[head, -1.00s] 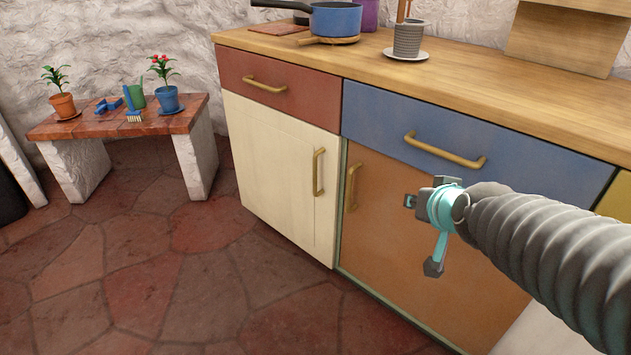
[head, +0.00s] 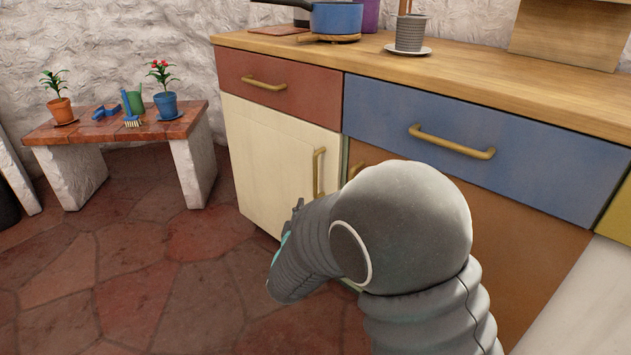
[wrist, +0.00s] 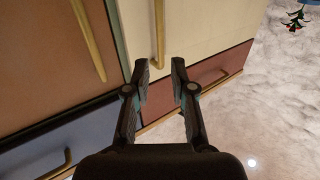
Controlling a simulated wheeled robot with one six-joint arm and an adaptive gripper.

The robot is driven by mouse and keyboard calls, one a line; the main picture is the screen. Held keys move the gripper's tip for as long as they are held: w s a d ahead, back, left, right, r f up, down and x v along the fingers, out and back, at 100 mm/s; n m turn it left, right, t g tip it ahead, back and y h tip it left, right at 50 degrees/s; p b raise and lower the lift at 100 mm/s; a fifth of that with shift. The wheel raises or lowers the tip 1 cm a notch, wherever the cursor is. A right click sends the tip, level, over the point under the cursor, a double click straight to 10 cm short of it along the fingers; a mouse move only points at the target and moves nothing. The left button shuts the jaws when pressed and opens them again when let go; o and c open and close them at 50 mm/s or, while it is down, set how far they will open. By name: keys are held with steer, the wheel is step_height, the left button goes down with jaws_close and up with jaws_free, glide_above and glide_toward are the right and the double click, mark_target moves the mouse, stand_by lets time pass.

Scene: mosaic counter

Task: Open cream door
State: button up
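The cream door (head: 270,150) is in the middle of the head view, below a red drawer, and looks closed. Its brass vertical handle (head: 319,172) is near its right edge. In the wrist view the cream door (wrist: 205,25) is at the top, and its handle (wrist: 160,30) runs down toward the gap between my fingers. My gripper (wrist: 161,68) is open, with nothing between its fingertips. The handle's end lies just beyond the tips; I cannot tell the remaining distance. In the head view my arm hides most of my gripper.
An orange-brown door (head: 520,240) with its own brass handle (wrist: 88,40) is beside the cream door. Above are a red drawer (head: 290,92) and a blue drawer (head: 520,125) with brass handles. Floor (head: 150,270) is open left of the cabinet, toward a low bench (head: 80,130) with plants.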

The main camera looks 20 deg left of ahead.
mark_target(315, 179)
steer(key=w+a, duration=0.1)
steer(key=w, duration=0.8)
steer(key=w+a, duration=0.1)
steer(key=w, duration=0.3)
steer(key=shift+w+a, duration=0.25)
steer(key=shift+a, duration=0.1)
jaws_close()
